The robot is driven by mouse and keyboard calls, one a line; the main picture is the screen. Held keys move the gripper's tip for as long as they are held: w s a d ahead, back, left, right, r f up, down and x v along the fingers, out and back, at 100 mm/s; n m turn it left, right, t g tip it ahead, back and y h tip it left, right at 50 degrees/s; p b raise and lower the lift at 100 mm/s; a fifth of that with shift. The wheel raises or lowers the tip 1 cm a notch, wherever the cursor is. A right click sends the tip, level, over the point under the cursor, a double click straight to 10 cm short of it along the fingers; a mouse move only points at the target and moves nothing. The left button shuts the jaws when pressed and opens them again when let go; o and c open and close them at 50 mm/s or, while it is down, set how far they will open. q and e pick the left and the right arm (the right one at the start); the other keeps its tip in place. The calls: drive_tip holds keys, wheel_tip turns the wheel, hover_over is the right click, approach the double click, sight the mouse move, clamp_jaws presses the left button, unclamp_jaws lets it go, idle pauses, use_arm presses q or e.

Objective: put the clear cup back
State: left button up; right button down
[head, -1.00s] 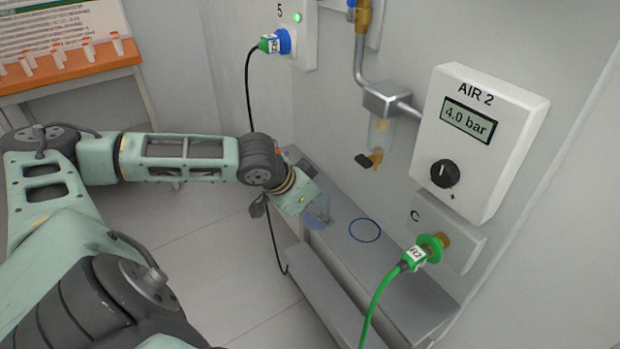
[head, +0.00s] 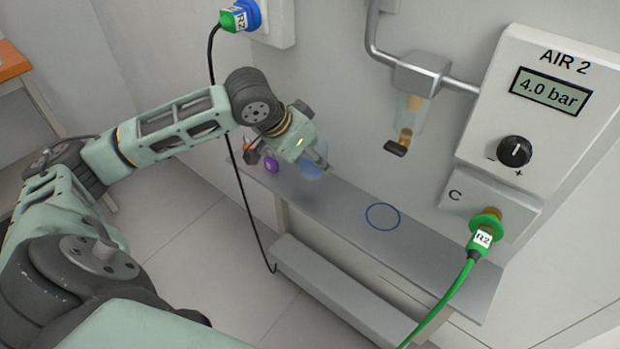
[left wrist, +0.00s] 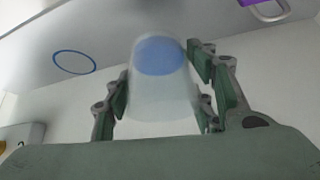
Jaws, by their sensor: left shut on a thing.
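My left gripper (head: 318,160) is shut on the clear cup (head: 312,168), a see-through cup with a bluish tint. In the left wrist view the clear cup (left wrist: 160,85) sits between both fingers of my left gripper (left wrist: 160,95), with a blue disc-like end showing. The cup appears to be above the grey shelf, left of a blue ring outline (head: 383,216) marked on the shelf. The ring is empty and also shows in the left wrist view (left wrist: 74,62). My right gripper is not in view.
The grey shelf (head: 340,205) runs along the wall. A purple object (head: 271,165) is at its left end. Above it hang a clear bowl with a brass valve (head: 404,135) and the AIR 2 box (head: 540,105) reading 4.0 bar. A green hose (head: 455,290) and a black cable (head: 235,170) hang nearby.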

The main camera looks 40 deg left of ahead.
use_arm(q)
drive_tip(key=shift+f, duration=0.75)
drive_tip(key=shift+a+f+b, duration=0.1)
drive_tip(key=shift+f+b, duration=0.2)
drive_tip(key=shift+f, duration=0.35)
wheel_tip(320, 180, down, 3)
drive_tip(key=shift+f+b, duration=0.1)
drive_tip(key=shift+b, duration=0.5)
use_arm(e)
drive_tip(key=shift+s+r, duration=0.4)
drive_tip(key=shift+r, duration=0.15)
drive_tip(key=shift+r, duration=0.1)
use_arm(q)
drive_tip(key=o, duration=1.3)
